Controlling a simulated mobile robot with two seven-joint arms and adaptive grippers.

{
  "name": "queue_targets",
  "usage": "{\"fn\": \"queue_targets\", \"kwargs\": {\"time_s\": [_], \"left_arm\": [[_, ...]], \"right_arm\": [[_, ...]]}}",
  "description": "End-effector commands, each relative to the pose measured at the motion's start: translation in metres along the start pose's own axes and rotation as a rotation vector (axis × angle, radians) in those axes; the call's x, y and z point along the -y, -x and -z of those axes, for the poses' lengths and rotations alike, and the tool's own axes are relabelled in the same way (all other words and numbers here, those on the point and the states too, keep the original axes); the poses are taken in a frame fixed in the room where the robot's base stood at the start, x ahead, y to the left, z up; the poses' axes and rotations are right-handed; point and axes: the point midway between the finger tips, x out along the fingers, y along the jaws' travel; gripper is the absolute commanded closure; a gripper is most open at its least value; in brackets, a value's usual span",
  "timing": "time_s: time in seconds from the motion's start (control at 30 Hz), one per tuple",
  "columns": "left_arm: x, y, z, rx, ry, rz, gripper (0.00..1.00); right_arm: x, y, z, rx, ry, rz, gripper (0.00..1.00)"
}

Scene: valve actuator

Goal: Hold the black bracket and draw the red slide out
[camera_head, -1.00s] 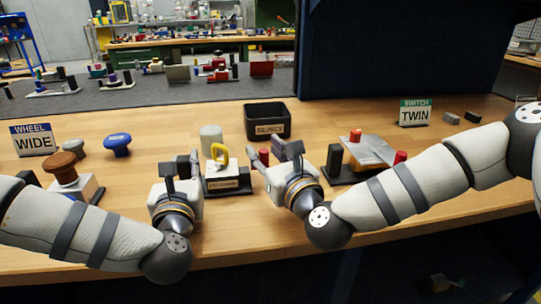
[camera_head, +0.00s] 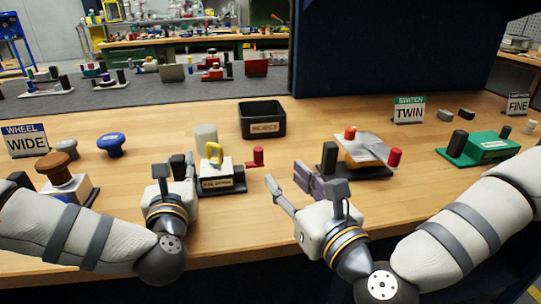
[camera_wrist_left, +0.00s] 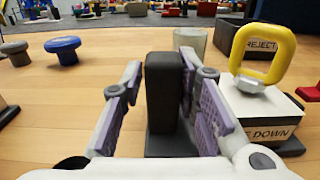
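The black bracket (camera_wrist_left: 164,95) stands upright between the fingers of my left gripper (camera_wrist_left: 160,75) in the left wrist view. Wood shows between it and the left finger; any contact on the right is unclear. In the head view my left gripper (camera_head: 174,168) is beside the white box (camera_head: 222,178) with a yellow ring handle (camera_head: 214,153). The red slide (camera_head: 255,157) sticks out on the box's right, its red end upright. A bit of red shows at the wrist view's right edge (camera_wrist_left: 311,93). My right gripper (camera_head: 290,190) is open and empty, right of the slide.
A black REJECT bin (camera_head: 263,120) stands behind. Right of my right gripper is a unit with an orange body and silver plate (camera_head: 362,150), then a green unit (camera_head: 488,147). A brown knob (camera_head: 58,167) and blue knob (camera_head: 111,143) are at left.

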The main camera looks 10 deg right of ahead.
Motion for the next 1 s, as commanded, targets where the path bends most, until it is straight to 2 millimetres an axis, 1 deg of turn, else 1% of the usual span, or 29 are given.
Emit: {"fn": "queue_targets", "kwargs": {"time_s": [0.03,0.27,0.37,0.47,0.7,0.8,0.9,1.0], "left_arm": [[0.000,0.000,0.002,-0.002,0.000,0.000,0.55],[0.002,0.000,-0.002,0.006,0.003,0.003,0.54],[0.002,0.003,-0.003,0.007,0.003,0.005,0.54],[0.002,0.020,-0.002,0.004,0.004,0.005,0.54],[0.002,0.085,0.000,0.001,0.003,0.006,0.54],[0.001,0.104,0.000,0.001,0.003,0.004,0.54],[0.001,0.116,0.000,0.002,0.002,0.004,0.54],[0.000,0.120,0.000,0.003,0.003,0.002,0.54]], "right_arm": [[0.000,0.000,0.002,-0.003,-0.001,0.000,0.62],[0.000,0.000,0.001,-0.001,0.000,0.000,0.62],[0.000,0.000,0.000,0.000,0.000,0.000,0.62],[0.000,0.000,0.000,0.000,0.000,0.000,0.62],[0.000,0.000,0.000,0.001,0.000,0.000,0.62],[0.000,0.000,0.000,0.001,0.000,0.000,0.62],[0.000,0.000,0.000,0.001,0.000,0.000,0.62],[0.000,0.000,0.000,0.000,0.000,0.000,0.62]]}}
